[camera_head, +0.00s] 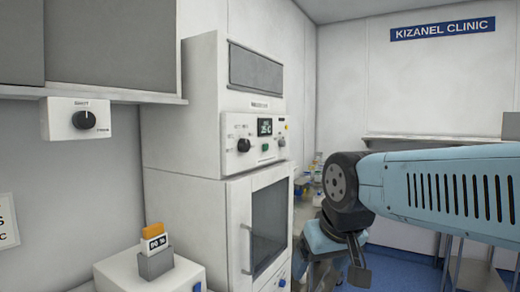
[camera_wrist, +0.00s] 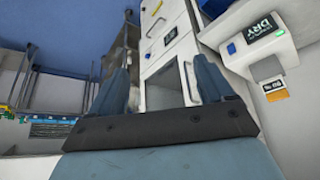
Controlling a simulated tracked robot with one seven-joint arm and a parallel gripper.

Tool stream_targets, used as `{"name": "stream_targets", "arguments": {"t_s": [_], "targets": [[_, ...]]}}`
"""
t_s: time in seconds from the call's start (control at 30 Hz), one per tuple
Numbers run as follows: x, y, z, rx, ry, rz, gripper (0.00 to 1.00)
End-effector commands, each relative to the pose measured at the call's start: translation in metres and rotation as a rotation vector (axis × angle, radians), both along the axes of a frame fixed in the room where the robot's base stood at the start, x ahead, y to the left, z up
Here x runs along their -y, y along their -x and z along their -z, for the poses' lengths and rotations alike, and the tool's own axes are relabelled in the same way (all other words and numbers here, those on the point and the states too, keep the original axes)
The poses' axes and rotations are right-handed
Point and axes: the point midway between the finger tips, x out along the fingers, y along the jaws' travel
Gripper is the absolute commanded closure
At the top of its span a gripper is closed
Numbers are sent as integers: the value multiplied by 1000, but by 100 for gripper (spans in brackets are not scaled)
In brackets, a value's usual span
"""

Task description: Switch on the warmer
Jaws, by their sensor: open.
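A tall white cabinet (camera_head: 182,130), which appears to be the warmer, stands left of centre in the head view; its label is too small to read surely. Its control panel (camera_head: 232,128) has a black knob (camera_head: 243,146), a lit display (camera_head: 264,127) and a green button (camera_head: 265,147). Below is a closed door with a dark window (camera_head: 268,225). My gripper (camera_head: 335,268) is right of the cabinet, lower than the panel and apart from it. In the wrist view my gripper (camera_wrist: 164,82) is open and empty, its two blue-grey fingers spread wide.
A wall box with a black dial (camera_head: 84,120) is at the left. A white unit (camera_head: 135,274) with a card holder (camera_head: 155,262) stands in front of the cabinet. In the wrist view, a device with a DRY display (camera_wrist: 262,27) is at the right. Bottles (camera_head: 312,175) stand behind.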

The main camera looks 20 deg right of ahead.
Motion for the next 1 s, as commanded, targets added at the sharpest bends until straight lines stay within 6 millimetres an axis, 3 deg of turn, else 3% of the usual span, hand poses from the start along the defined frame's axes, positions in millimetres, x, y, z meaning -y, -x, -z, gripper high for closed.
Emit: {"name": "stream_targets", "arguments": {"t_s": [0.17,0.27,0.8,1.0], "targets": [[0,-8,-10,3,-9,13,37],[1,-23,-27,6,-26,37,46],[16,-161,-153,44,-183,232,98],[28,-215,-191,58,-248,297,100]]}}
